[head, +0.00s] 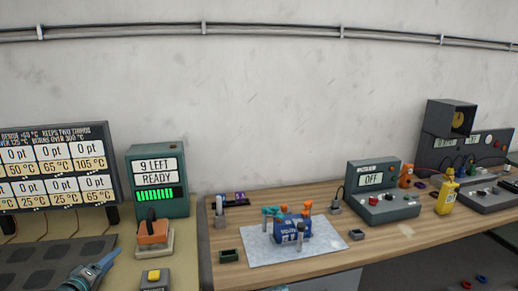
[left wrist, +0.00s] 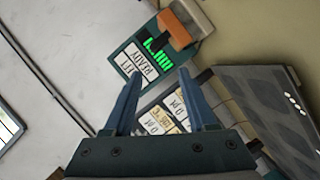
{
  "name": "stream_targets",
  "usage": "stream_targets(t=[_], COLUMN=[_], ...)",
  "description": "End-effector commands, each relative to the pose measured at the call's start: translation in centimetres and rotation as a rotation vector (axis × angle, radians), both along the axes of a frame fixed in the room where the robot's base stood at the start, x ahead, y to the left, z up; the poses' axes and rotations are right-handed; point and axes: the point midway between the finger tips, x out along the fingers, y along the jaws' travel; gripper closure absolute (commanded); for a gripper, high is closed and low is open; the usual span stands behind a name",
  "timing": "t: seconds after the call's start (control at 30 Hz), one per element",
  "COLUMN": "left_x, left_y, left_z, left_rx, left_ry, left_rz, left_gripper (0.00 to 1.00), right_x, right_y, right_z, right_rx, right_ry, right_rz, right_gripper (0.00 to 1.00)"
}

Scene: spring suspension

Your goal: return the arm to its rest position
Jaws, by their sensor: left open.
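My left gripper (head: 103,266) is at the bottom left of the head view, above the left bench near the dark panelled plate. Its two fingers also show in the left wrist view (left wrist: 157,100), spread apart with nothing between them. The arm behind it is mostly cut off by the lower edge of the picture. My right gripper is not in view.
A green box (head: 157,168) reading "9 LEFT READY" stands behind an orange-handled device (head: 152,236). A yellow button (head: 154,275) is right of the gripper. A display board (head: 50,160) stands at the left. The wooden bench (head: 320,266) holds a blue part (head: 288,230) on a mat.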

Motion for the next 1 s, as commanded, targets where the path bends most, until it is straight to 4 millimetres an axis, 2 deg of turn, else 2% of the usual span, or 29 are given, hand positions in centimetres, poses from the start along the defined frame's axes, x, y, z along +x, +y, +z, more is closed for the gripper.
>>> stream_targets(t=[0.27,0.47,0.57,0.67,0.77,0.9,1.0], left_x=[0.9,1.5,1.6,1.2,0.2,-2.9,-5.8], left_y=[-4.1,-8.8,-12.0,-16.1,-21.1,-28.1,-31.8], left_z=[-1.4,-3.2,-4.5,-6.2,-8.4,-11.9,-14.1], left_rx=[0.03,0.072,0.105,0.149,0.217,0.356,0.473], left_ry=[0.063,0.14,0.198,0.276,0.38,0.569,0.705], left_rz=[-0.099,-0.215,-0.296,-0.399,-0.528,-0.726,-0.842], left_gripper=[0.43,0.43,0.43,0.43,0.43,0.43,0.43], right_x=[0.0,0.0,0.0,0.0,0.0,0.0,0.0], right_y=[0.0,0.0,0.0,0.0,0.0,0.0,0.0], right_z=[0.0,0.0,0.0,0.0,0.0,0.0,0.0], right_rx=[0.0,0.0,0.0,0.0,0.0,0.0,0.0], right_ry=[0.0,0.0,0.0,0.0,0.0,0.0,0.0], right_rz=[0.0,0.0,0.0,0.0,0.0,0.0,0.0], right_gripper=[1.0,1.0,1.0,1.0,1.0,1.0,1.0])
